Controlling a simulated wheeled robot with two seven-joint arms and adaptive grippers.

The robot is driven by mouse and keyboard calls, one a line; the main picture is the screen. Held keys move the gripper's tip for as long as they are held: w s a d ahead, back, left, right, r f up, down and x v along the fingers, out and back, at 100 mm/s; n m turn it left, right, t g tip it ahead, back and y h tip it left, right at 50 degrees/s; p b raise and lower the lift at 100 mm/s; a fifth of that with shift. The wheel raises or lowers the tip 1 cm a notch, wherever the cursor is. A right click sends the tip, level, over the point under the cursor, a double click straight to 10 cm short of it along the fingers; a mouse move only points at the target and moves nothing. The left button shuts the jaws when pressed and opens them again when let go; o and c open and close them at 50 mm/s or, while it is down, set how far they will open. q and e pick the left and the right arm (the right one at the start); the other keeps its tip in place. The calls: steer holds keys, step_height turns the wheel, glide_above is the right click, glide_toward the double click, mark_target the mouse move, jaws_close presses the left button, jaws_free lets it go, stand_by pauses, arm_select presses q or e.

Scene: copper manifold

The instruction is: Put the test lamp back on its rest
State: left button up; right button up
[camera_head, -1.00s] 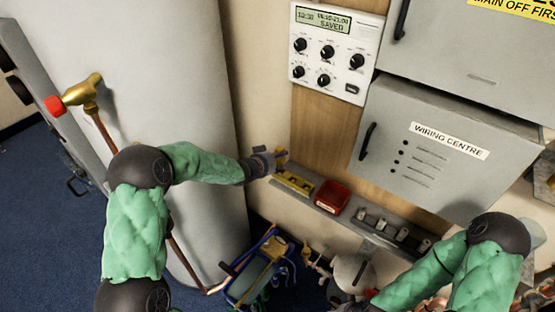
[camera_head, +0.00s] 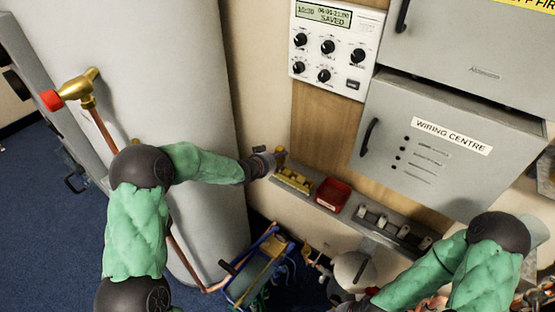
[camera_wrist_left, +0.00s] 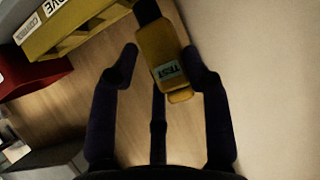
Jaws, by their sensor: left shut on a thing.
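The test lamp (camera_wrist_left: 172,58) is a yellow body with a TEST label and a dark end, seen between the fingers of my left gripper (camera_wrist_left: 166,66) in the left wrist view. In the head view my left gripper (camera_head: 272,158) is shut on the lamp (camera_head: 281,157), of which only a small yellow part shows. A yellow ledge-like piece with white labels (camera_wrist_left: 78,22), likely the rest, lies beside the lamp and apart from it in the wrist view; it also shows on the grey shelf in the head view (camera_head: 293,181). My right gripper (camera_head: 352,304) is mostly cut off at the bottom edge.
A red tray (camera_head: 332,194) sits on the shelf right of the yellow piece, then a row of grey fittings (camera_head: 395,226). The wiring centre box (camera_head: 445,150) and a white controller (camera_head: 335,50) hang above. A large grey cylinder (camera_head: 185,80) stands left; a blue-framed trolley (camera_head: 258,268) stands below.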

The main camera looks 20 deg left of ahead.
arm_select(q)
steer(key=shift+f+b, duration=0.75)
steer(key=shift+f, duration=0.3)
stand_by(0.6)
steer(key=o, duration=1.3)
steer(key=v, duration=1.2)
steer(key=s+d+f+n+g+p, duration=0.1)
steer(key=s+d+f+g, duration=0.1)
steer(key=s+d+f, duration=0.3)
steer(key=s+d+f+n+g, duration=0.1)
steer(key=s+f+n+g, duration=0.1)
steer(key=f, duration=0.6)
steer(key=s+d+f+n+g+p, duration=0.1)
steer(key=s+d+f, duration=0.25)
steer(key=f, duration=0.25)
steer(key=s+d+f+g, duration=0.1)
steer(key=s+f+g, duration=0.1)
steer(key=s, duration=0.4)
steer(key=s+d+f+n+g, duration=0.1)
steer(key=s+d+f+g, duration=0.1)
steer(key=s+f, duration=0.2)
steer(key=s+d+f+n+g, duration=0.1)
steer(key=s+f, duration=0.3)
steer(key=s, duration=0.5)
steer(key=shift+d+g+p, duration=0.3)
steer(key=shift+g+p, duration=0.15)
steer(key=shift+g, duration=0.15)
